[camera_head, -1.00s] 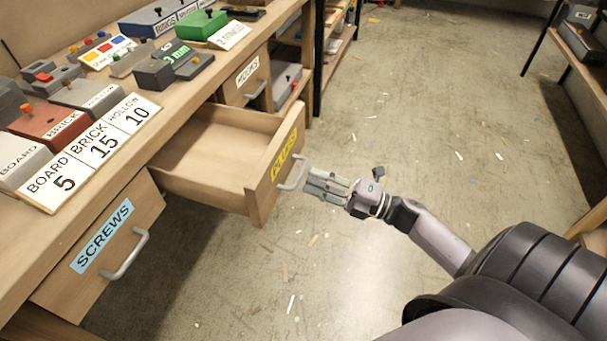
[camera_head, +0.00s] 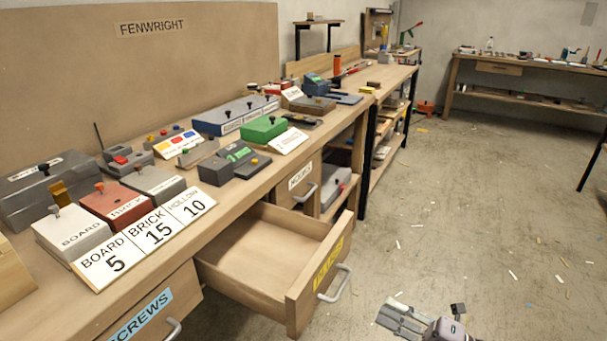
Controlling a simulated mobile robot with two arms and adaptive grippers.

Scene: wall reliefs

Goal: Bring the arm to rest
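My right gripper (camera_head: 403,316) shows at the bottom edge, right of the open drawer. It is apart from the drawer's handle, with clear floor between them. Its grey fingers point left and lie close together; I cannot tell whether they are shut, and I see nothing held in them. The drawer (camera_head: 257,258) with a yellow label is pulled out and looks empty inside. Its metal handle (camera_head: 336,284) is free. The rest of my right arm is cut off by the frame. My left gripper is not in view.
The workbench (camera_head: 232,193) carries several blocks, a green box (camera_head: 264,128) and number cards (camera_head: 148,236). The screws drawer (camera_head: 150,310) is below, left of the open drawer. Another bench (camera_head: 520,75) stands at the back right. The floor (camera_head: 470,210) right of the workbench is open, with scattered scraps.

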